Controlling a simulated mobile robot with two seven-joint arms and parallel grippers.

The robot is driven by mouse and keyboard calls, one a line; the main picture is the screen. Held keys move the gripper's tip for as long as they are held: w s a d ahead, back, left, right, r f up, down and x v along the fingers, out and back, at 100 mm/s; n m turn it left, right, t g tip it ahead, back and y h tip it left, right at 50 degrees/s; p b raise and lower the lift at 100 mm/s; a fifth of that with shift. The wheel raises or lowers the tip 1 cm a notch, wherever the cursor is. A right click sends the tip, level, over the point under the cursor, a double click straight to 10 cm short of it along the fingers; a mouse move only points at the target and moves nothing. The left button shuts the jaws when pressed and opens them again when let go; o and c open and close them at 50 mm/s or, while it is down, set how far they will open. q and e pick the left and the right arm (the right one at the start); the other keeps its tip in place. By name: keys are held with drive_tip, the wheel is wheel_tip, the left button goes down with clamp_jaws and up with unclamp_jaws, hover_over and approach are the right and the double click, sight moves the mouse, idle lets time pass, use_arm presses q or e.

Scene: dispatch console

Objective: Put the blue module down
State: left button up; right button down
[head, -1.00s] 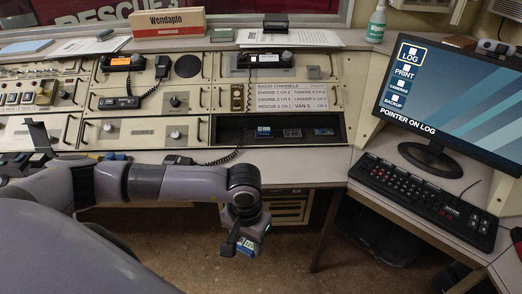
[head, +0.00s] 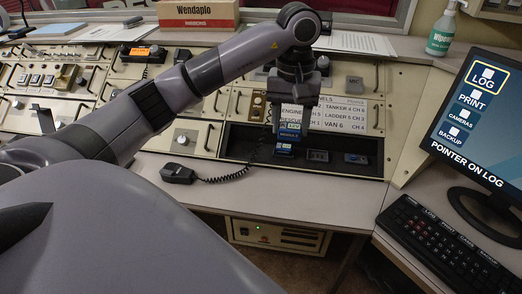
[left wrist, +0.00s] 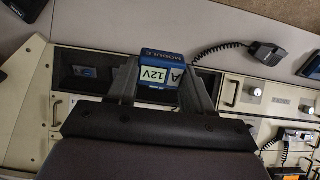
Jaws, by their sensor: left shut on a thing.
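My left gripper (head: 289,116) is shut on the blue module (head: 289,131) and holds it upright, fingers pointing down, in front of the console's dark recess (head: 235,143). In the left wrist view the blue module (left wrist: 162,56) sits between the two fingers, its white label reading "A 12V". Just below the held module in the head view is another small blue piece (head: 284,149) in the recess; I cannot tell the gap between them. My right gripper is not in view.
A handset (head: 178,173) with a coiled cord lies on the desk at left. A keyboard (head: 440,235) and monitor stand at right. The desk front below the recess is clear.

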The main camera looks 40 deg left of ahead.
sight(284, 194)
use_arm(q)
wheel_tip(284, 194, down, 20)
drive_tip(key=shift+r, duration=0.2)
idle(0.4)
drive_tip(key=shift+f+b, duration=0.2)
drive_tip(key=shift+b, duration=0.1)
drive_tip(key=o, duration=1.1)
drive_tip(key=shift+r, duration=0.1)
